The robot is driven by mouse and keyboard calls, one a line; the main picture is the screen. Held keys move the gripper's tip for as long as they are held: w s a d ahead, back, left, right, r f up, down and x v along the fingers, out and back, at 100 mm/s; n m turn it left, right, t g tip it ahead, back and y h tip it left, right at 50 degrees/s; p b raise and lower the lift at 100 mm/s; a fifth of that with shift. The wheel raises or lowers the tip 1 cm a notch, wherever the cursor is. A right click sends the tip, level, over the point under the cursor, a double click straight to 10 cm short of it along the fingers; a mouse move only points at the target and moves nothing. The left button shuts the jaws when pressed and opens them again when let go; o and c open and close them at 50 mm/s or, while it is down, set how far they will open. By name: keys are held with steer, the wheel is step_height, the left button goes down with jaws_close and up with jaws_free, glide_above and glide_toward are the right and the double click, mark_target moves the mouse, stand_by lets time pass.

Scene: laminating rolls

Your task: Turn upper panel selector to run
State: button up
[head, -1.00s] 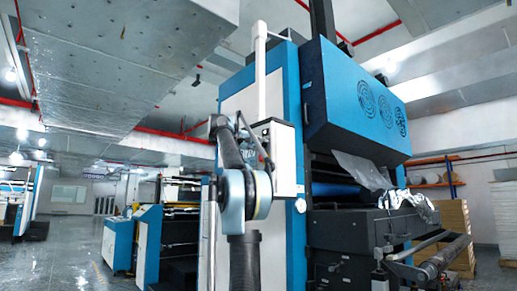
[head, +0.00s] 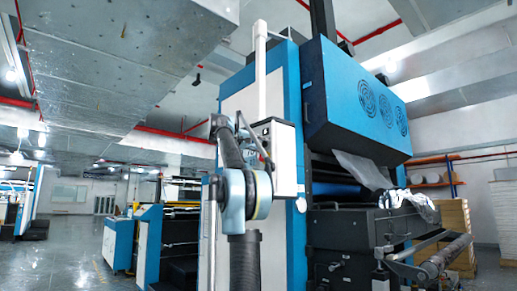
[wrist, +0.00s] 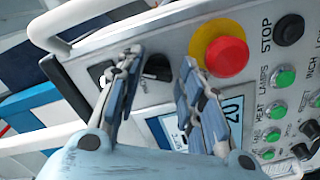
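The grey control panel (wrist: 262,18) fills much of the wrist view and appears tilted. A black selector knob (wrist: 157,67) sits on it, left of the red mushroom button (wrist: 227,57) with its yellow ring. My gripper (wrist: 161,58) is open, with one finger on each side of this knob. The fingertips look close to the knob, but I cannot tell if they touch it. Its position label is not readable. In the head view the panel box (head: 287,165) is on the machine front, partly behind my arm; my gripper is not clear there.
Right of the red button are a black STOP button (wrist: 289,30) and several green buttons (wrist: 284,79). A display (wrist: 234,108) lies partly behind the right finger. A white tubular rail (wrist: 75,22) runs along the panel edge. The blue and white machine (head: 285,90) stands close behind.

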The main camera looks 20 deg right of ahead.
steer(key=v, duration=1.2)
stand_by(0.5)
steer(key=s+f+g+y, duration=0.1)
steer(key=s+f+y, duration=0.3)
steer(key=f, duration=0.9)
steer(key=s+f+n+g+y, duration=0.1)
steer(key=s+f, duration=0.5)
steer(key=f, duration=0.6)
steer(key=s+f+g+y, duration=0.1)
steer(key=s+f+y, duration=0.3)
steer(key=f, duration=0.9)
steer(key=s+a+f+y, duration=0.2)
steer(key=s+a+f, duration=0.2)
steer(key=f, duration=1)
steer(key=s+a+f+n+y, duration=0.1)
steer(key=s+a+f+y, duration=0.2)
steer(key=s+f, duration=0.8)
steer(key=s+a+f+g+y, duration=0.1)
steer(key=s+a+f+y, duration=0.2)
steer(key=f, duration=1.6)
steer(key=s+a, duration=0.3)
steer(key=s, duration=0.2)
